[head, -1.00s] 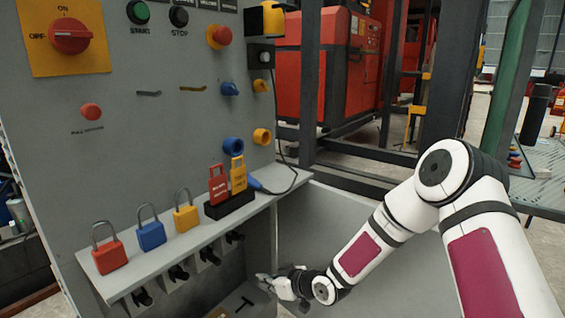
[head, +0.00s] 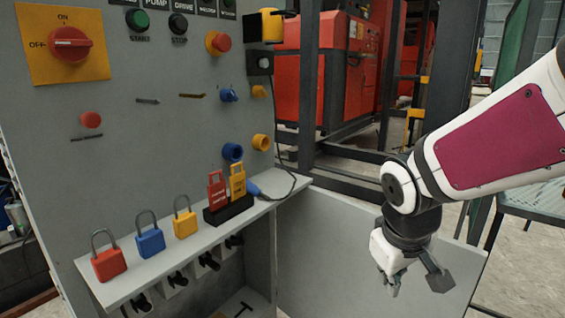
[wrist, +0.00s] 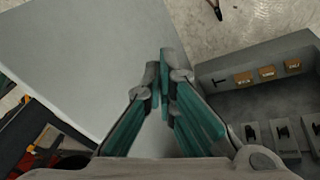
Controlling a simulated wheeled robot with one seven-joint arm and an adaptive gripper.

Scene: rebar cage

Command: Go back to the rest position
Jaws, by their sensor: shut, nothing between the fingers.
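My gripper (head: 391,284) hangs at the lower right of the head view, to the right of the control panel (head: 140,90) and its shelf. It points downward, clear of the shelf and empty. In the wrist view my gripper (wrist: 164,72) shows its two fingers closed together, with nothing between the tips. A grey flat panel (wrist: 90,60) lies below the fingers there.
A grey shelf (head: 190,250) holds red (head: 109,262), blue (head: 150,240) and yellow (head: 185,222) padlocks and a black holder (head: 228,209) with red and yellow tags. Dark metal frames and a red machine (head: 318,75) stand behind. A grey tray (wrist: 260,98) with switches lies at right in the wrist view.

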